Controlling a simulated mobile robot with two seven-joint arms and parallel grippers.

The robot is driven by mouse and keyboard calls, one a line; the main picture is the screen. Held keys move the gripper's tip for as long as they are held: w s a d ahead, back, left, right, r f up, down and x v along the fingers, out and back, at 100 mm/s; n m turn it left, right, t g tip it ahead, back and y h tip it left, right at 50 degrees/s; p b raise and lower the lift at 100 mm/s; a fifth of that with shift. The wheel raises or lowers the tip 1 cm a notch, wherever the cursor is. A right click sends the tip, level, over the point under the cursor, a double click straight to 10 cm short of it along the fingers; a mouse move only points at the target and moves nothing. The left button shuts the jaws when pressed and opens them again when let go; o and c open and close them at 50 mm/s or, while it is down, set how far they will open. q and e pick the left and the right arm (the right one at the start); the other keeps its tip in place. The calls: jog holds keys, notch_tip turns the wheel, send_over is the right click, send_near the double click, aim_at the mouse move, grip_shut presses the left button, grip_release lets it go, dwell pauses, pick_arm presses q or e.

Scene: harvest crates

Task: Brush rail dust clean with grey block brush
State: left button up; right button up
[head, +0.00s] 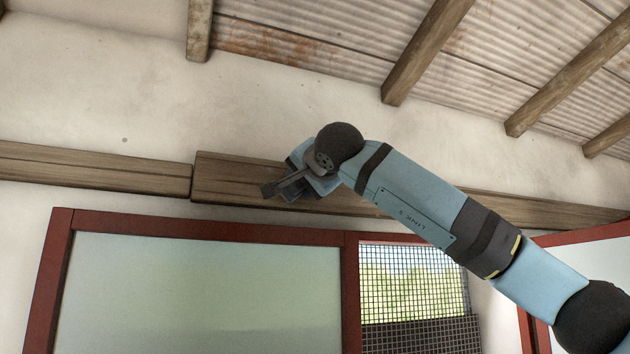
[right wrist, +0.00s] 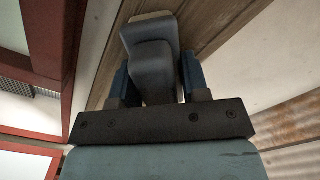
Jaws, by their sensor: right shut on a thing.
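The rail is a brown wooden beam (head: 235,178) running along the wall above the red-framed windows; it also shows behind the gripper in the right wrist view (right wrist: 196,28). My right gripper (head: 290,188) is up at the beam, and my arm reaches to it from the lower right. In the right wrist view my right gripper (right wrist: 155,78) is shut on the grey block brush (right wrist: 152,70), which sits between its two blue fingers. The brush's far end lies over or against the beam; I cannot tell whether it touches. I cannot make out any dust. My left gripper is not in view.
A second beam section (head: 90,168) continues to the left past a joint. Below are a red window frame (head: 200,226) and a mesh opening (head: 412,280). Wooden rafters (head: 425,50) and a rusty corrugated roof (head: 330,50) are above. The plaster wall between is bare.

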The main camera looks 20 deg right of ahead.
jog(key=shift+a, duration=0.2)
jog(key=shift+d, duration=0.1)
jog(key=shift+s+d+f+b, duration=0.1)
jog(key=shift+s+f+b, duration=0.05)
jog(key=shift+s+b, duration=1.35)
jog(key=shift+s, duration=1.45)
